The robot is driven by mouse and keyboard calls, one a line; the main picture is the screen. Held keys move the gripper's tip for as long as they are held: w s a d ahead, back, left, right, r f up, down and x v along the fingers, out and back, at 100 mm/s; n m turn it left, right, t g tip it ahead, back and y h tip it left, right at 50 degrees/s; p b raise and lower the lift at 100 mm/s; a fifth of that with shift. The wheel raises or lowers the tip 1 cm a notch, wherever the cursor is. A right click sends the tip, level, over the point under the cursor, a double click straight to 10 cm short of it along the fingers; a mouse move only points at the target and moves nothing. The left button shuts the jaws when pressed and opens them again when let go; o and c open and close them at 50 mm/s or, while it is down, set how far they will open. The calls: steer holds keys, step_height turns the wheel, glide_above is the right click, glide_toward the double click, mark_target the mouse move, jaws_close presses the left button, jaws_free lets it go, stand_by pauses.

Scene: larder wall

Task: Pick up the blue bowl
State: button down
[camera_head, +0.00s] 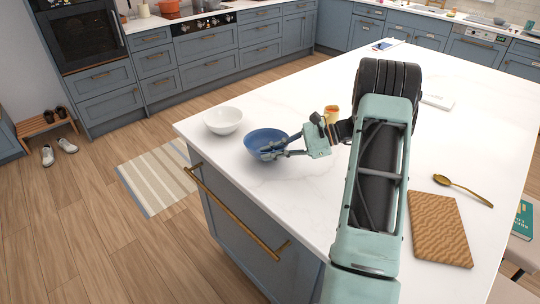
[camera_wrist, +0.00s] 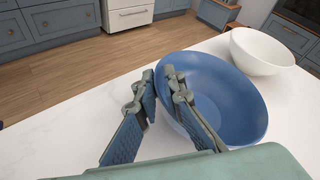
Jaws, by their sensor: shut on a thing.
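The blue bowl (camera_head: 262,136) is at the near-left part of the white island top, close to its edge. In the wrist view the blue bowl (camera_wrist: 228,95) looks tilted, and I cannot tell whether it touches the counter. My gripper (camera_head: 272,149) reaches it from the right. In the wrist view my gripper (camera_wrist: 158,92) has one finger inside the bowl and one outside, shut on the rim between them. The bowl's underside is hidden.
A white bowl (camera_head: 223,120) stands just left of the blue bowl, near the counter edge. A wooden board (camera_head: 438,228) and a golden spoon (camera_head: 462,190) lie to the right. An orange-yellow cup (camera_head: 331,114) stands behind my gripper. The counter (camera_head: 290,92) behind the bowls is clear.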

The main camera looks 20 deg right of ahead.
steer(key=s+a+r+b, duration=0.1)
steer(key=s+r, duration=1)
steer(key=s, duration=0.3)
steer(key=shift+a+r, duration=0.25)
steer(key=shift+a, duration=0.05)
steer(key=shift+d, duration=0.1)
